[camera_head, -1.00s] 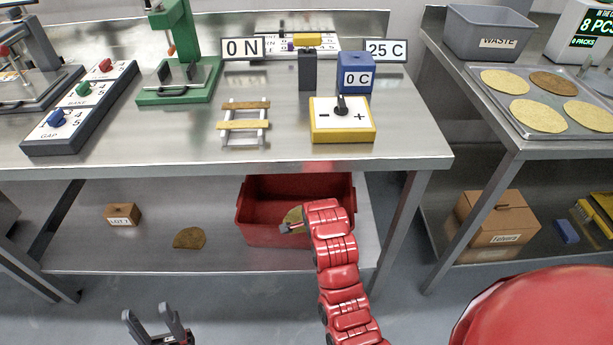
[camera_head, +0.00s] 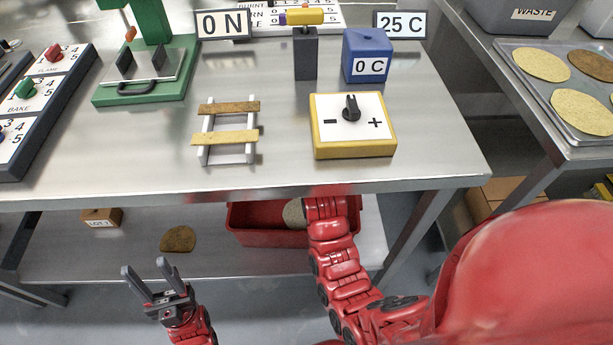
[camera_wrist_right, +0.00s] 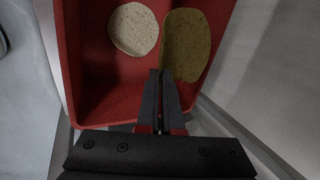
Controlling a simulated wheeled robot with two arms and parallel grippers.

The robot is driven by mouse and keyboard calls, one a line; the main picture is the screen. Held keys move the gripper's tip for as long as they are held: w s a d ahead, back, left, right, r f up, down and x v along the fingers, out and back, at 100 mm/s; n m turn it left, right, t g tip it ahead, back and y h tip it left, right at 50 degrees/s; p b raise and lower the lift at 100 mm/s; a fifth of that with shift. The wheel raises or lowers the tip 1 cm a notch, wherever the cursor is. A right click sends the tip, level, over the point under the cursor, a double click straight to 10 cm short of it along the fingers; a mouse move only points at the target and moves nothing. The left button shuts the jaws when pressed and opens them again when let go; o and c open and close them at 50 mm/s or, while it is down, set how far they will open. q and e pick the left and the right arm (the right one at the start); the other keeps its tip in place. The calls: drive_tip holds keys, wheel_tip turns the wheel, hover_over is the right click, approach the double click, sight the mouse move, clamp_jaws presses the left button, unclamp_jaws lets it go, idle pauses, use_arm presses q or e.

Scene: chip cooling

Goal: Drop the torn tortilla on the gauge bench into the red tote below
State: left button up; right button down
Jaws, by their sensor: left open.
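In the right wrist view, the fingers of my right gripper (camera_wrist_right: 163,75) are close together. A brown, flat-sided tortilla piece (camera_wrist_right: 188,45) meets their tips and appears pinched there, above the red tote (camera_wrist_right: 92,90). A pale round tortilla (camera_wrist_right: 134,29) lies on the tote's floor to its left. In the head view, the red tote (camera_head: 255,234) stands on the shelf under the bench (camera_head: 280,175), partly hidden by my right arm, with a pale tortilla (camera_head: 293,213) inside. My right fingertips are hidden there. My left gripper (camera_head: 145,273) is open and empty, in front of the shelf.
A brown tortilla piece (camera_head: 178,239) and a LOT 1 block (camera_head: 102,217) lie on the shelf left of the tote. The bench top holds a small rack (camera_head: 229,158), a yellow-edged control box (camera_head: 353,125) and a blue block (camera_head: 366,55). A tortilla tray (camera_head: 530,95) stands at right.

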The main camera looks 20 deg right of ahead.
drive_tip(key=shift+s+f+b, duration=0.1)
drive_tip(key=shift+f+b, duration=1.15)
drive_tip(key=shift+f, duration=1.6)
drive_tip(key=c, duration=1)
unclamp_jaws()
drive_tip(key=p+v, duration=0.1)
drive_tip(key=v, duration=0.6)
drive_tip(key=shift+r, duration=0.25)
drive_tip(key=shift+s, duration=0.2)
